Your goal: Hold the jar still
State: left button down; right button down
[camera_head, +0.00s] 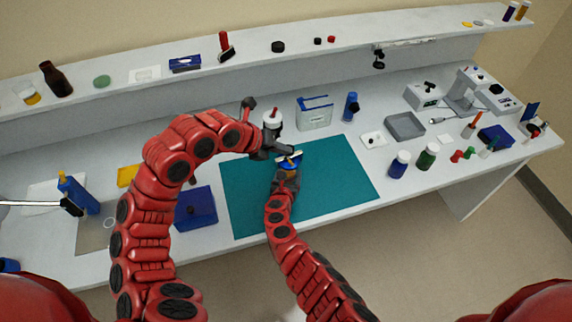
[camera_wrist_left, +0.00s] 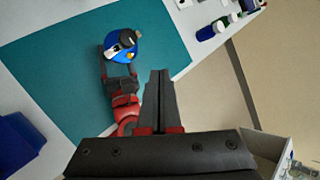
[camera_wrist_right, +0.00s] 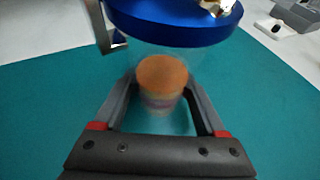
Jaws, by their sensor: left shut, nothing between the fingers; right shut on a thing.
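The jar has a blue lid (camera_head: 291,163) and a clear body (camera_wrist_right: 150,60) with an orange-brown content seen inside. It stands over the teal mat (camera_head: 340,175), and the lid also shows in the left wrist view (camera_wrist_left: 121,52). Small dark, pale and yellowish parts sit on the lid. My right gripper (camera_wrist_right: 160,105) is shut on the jar, one finger on each side of its body; it also shows in the left wrist view (camera_wrist_left: 118,70). My left gripper (camera_wrist_left: 158,76) is shut and empty, close to the lid; its tips are hard to make out in the head view.
A white bottle with a red cap (camera_head: 272,122) stands behind the left gripper. A blue box (camera_head: 196,208) lies left of the mat, and a white rack (camera_head: 314,113) stands behind it. Blue (camera_head: 399,165) and green (camera_head: 428,156) jars stand to the right. The mat's right part is clear.

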aim_at(291, 162)
pick_arm(q)
jog(key=a+f+y, duration=0.2)
jog(key=a, duration=0.1)
jog(key=shift+s+f+m+y, duration=0.35)
jog(key=shift+m+y, duration=0.05)
jog(key=shift+d+f, duration=0.1)
jog(key=x, duration=0.9)
jog(key=shift+w+d+f, duration=0.1)
jog(key=shift+d+f, duration=0.15)
jog(key=shift+f, duration=0.05)
